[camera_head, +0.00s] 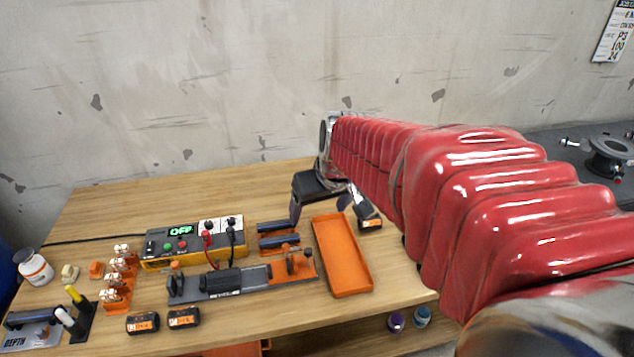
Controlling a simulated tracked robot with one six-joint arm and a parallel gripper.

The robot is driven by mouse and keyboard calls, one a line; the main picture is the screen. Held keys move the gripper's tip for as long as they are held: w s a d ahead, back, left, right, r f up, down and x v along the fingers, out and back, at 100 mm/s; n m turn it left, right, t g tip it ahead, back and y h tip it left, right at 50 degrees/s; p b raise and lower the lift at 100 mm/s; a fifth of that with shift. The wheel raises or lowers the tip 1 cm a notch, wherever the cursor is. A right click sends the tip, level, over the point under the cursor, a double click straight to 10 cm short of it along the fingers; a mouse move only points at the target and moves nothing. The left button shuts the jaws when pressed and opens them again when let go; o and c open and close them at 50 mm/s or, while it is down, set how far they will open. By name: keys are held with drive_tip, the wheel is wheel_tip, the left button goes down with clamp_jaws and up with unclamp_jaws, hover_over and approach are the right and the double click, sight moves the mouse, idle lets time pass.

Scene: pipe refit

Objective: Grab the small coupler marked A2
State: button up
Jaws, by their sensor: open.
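Small black blocks with orange labels, which may be the couplers, show in the head view. One (142,323) and another (183,318) lie side by side at the table's front edge. A third (369,219) lies right of the orange tray's far end, just right of my gripper. Their markings are too small to read, so I cannot tell which is A2. My gripper (320,207) is open above the far end of the tray, its fingers pointing down with nothing seen between them. My red arm reaches in from the right.
An empty orange tray (341,262) lies below my gripper. Left of it are a clamp fixture (220,283), a yellow power unit (160,250) with leads, and orange stands with metal fittings (117,277). A white bottle (35,267) stands far left. The back of the table is clear.

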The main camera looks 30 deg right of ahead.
drive_tip(key=w+d+f+m, duration=0.1)
drive_tip(key=w+d+f, duration=0.15)
drive_tip(key=d, duration=0.35)
drive_tip(key=w+d+f, duration=0.2)
drive_tip(key=d+f, duration=0.1)
drive_tip(key=d, duration=0.3)
drive_tip(key=m, duration=0.1)
approach(371, 218)
drive_tip(key=v, duration=0.3)
drive_tip(key=shift+a+r+g+h, duration=0.25)
drive_tip(key=shift+a+g+h, duration=0.05)
drive_tip(key=shift+a+h, duration=0.15)
drive_tip(key=shift+w, duration=0.1)
drive_tip(key=x, duration=0.8)
drive_tip(key=shift+a+f, duration=0.1)
drive_tip(key=shift+f, duration=0.15)
drive_tip(key=shift+w, duration=0.1)
drive_tip(key=shift+x, duration=2.65)
drive_tip(key=shift+w+r, duration=0.15)
drive_tip(key=shift+c, duration=0.7)
